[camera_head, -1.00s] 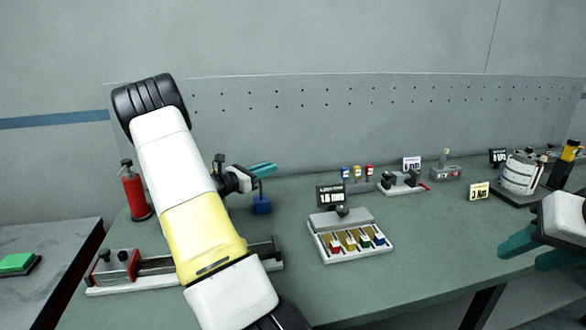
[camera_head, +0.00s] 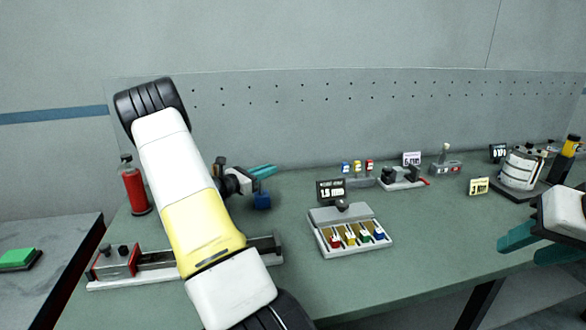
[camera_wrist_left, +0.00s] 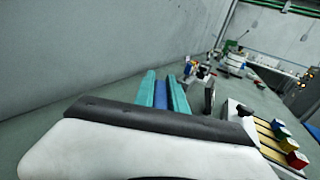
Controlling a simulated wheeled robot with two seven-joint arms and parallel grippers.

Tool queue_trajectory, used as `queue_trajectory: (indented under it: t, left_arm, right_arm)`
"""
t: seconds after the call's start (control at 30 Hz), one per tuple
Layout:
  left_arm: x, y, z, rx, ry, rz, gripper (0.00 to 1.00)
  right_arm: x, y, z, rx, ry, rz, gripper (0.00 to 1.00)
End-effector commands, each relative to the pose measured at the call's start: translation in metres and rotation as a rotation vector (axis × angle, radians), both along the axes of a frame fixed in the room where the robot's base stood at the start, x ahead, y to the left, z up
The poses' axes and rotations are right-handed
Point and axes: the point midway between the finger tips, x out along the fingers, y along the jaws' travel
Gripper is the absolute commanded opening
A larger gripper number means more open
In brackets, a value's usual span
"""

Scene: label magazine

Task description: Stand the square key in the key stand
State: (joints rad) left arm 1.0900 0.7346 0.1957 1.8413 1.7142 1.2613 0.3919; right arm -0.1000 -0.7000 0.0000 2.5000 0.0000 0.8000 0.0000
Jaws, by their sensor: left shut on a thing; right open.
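My left gripper (camera_head: 263,172), with teal fingers, is over the back left of the bench. In the left wrist view the gripper (camera_wrist_left: 166,82) is shut on a long blue piece (camera_wrist_left: 161,95), apparently the square key. A blue block (camera_head: 262,201) sits on the bench just below the fingers in the head view, apparently the key stand. A thin dark shaft shows faintly between fingers and block; I cannot tell whether it enters the block. My right gripper (camera_head: 530,243) is open and empty above the bench's right front edge.
A tray (camera_head: 352,252) with several coloured pieces stands mid-bench beside a black display (camera_head: 331,191). A red bottle (camera_head: 134,190) and a grey rail fixture (camera_head: 150,263) are at left. Small coloured pieces (camera_head: 357,168) stand farther back. The bench between tray and right gripper is clear.

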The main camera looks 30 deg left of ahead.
Motion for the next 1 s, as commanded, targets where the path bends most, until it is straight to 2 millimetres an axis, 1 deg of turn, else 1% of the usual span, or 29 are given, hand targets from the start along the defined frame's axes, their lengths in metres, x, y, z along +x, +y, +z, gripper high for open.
queue_trajectory:
  t: [0.8,0.83,0.93,1.0]
  left_arm:
    - [0.0,0.0,-0.02,0.0,0.0,0.0,0.0]
    - [0.0,0.0,-0.02,0.001,0.0,0.0,0.22]
    - [0.0,0.0,-0.02,0.001,0.0,0.0,0.41]
    - [0.0,0.0,-0.02,0.0,0.0,0.0,0.41]
  right_arm:
    - [0.0,0.0,0.0,0.0,0.0,0.0,0.42]
    - [0.0,0.0,0.0,0.0,0.0,0.0,0.42]
    - [0.0,0.0,0.0,0.0,0.0,0.0,0.42]
    - [0.0,0.0,0.0,0.0,0.0,0.0,0.42]
